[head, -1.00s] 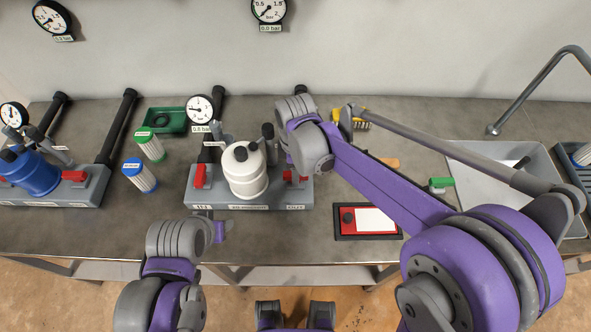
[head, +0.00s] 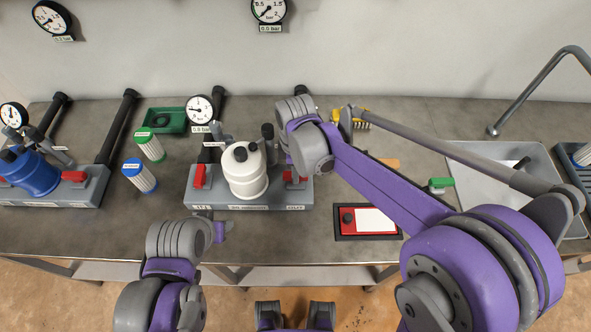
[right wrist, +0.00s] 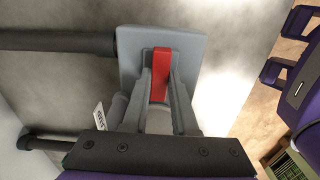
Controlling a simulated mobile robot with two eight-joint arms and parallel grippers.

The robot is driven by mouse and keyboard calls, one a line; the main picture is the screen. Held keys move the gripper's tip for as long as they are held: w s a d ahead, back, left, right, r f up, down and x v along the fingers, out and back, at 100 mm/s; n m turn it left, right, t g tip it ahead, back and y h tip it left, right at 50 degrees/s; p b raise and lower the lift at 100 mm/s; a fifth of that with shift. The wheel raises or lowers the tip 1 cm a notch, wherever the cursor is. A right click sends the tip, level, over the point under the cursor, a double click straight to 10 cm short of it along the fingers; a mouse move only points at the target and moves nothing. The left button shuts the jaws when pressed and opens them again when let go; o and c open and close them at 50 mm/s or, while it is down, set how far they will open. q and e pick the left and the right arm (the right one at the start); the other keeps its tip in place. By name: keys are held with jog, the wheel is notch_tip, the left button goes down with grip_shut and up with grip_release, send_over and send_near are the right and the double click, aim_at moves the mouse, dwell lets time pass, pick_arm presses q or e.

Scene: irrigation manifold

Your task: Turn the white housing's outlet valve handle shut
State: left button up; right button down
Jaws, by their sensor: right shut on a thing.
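The white housing (head: 245,172) stands on a grey manifold block (head: 250,202) with label plates on its front. In the right wrist view, my right gripper (right wrist: 160,85) is shut on this red handle (right wrist: 161,65), one finger along each side. There, the handle lies crosswise to the black pipe (right wrist: 60,41). My left gripper (head: 223,229) hangs in front of the bench edge, apart from the block; its fingers are too small to judge.
A red inlet handle (head: 200,176) is at the block's left end. A blue housing (head: 30,172), two filter cartridges (head: 140,175) and a green tray (head: 165,120) are to the left. A red-and-black box (head: 368,220) and a sink (head: 490,165) are to the right.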

jog(key=m+b, duration=0.1)
jog(key=m, duration=0.7)
jog(key=m+b, duration=0.1)
jog(key=m, duration=0.8)
jog(key=shift+m, duration=0.3)
dwell(0.3)
jog(key=c, duration=0.7)
grip_release()
jog(key=shift+r, duration=0.15)
